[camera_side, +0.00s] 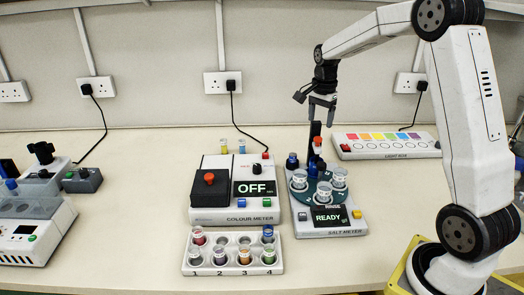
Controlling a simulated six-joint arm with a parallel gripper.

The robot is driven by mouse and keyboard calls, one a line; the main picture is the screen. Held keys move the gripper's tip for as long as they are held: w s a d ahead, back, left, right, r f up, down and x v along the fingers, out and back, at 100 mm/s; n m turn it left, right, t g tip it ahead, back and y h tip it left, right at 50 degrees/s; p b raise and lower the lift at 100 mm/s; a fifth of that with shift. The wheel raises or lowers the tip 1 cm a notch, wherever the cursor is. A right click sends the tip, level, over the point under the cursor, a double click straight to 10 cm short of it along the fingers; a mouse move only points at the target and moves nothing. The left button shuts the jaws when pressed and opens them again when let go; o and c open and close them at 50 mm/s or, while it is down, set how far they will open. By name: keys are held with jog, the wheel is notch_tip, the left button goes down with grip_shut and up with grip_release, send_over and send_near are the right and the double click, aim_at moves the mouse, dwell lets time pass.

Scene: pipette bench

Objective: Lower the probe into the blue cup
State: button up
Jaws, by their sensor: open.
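The salt meter (325,231) stands right of centre on the bench, its display reading READY. A round dark turntable on it carries several pale cups, one at the left (299,179), one at the right (338,177) and one at the front (322,195). Their colour marks are too small to tell, so I cannot say which is the blue cup. A dark upright post (315,130) rises behind them with a red knob (317,142) on it. The probe itself is not clearly distinguishable. My gripper (316,106) is open and empty, near the post's top.
The colour meter (236,217), reading OFF, stands directly left of the salt meter. A numbered vial rack (232,270) is in front of it. A light box (386,154) lies behind at the right. Bare bench (130,165) lies at the left.

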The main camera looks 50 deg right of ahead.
aim_at(318, 137)
jog(key=shift+f, duration=2.95)
grip_shut()
